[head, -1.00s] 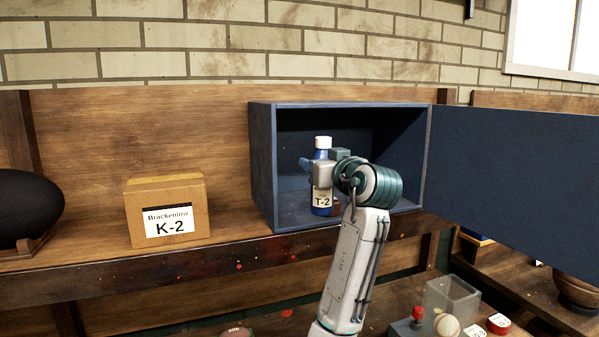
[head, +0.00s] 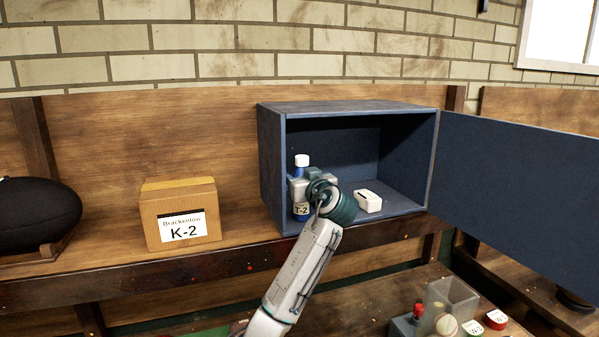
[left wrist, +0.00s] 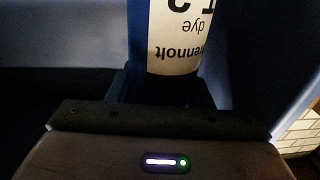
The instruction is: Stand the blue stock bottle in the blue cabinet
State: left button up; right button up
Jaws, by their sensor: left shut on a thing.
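The blue stock bottle (head: 302,162) has a white cap and a white label reading T-2. It is upright at the left side of the open blue cabinet (head: 268,160), near the front. My left gripper (head: 301,188) is shut on the bottle and hides part of its body. In the left wrist view the bottle (left wrist: 140,40) stands between the fingers, its label upside down in the picture. Whether its base touches the cabinet floor I cannot tell. My right gripper is not in view.
The cabinet door (head: 520,190) is swung open to the right. A small white object (head: 368,201) lies on the cabinet floor right of my gripper. A cardboard box (head: 180,213) marked K-2 and a black ball (head: 35,215) are on the shelf to the left.

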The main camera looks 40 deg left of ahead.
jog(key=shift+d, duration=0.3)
pick_arm(q)
jog(key=shift+f+b, duration=0.2)
jog(key=shift+b, duration=0.1)
jog(key=o, duration=1.2)
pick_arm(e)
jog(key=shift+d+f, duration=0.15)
pick_arm(q)
jog(key=shift+r, duration=0.1)
jog(key=b+v, duration=0.6)
jog(key=v, duration=0.6)
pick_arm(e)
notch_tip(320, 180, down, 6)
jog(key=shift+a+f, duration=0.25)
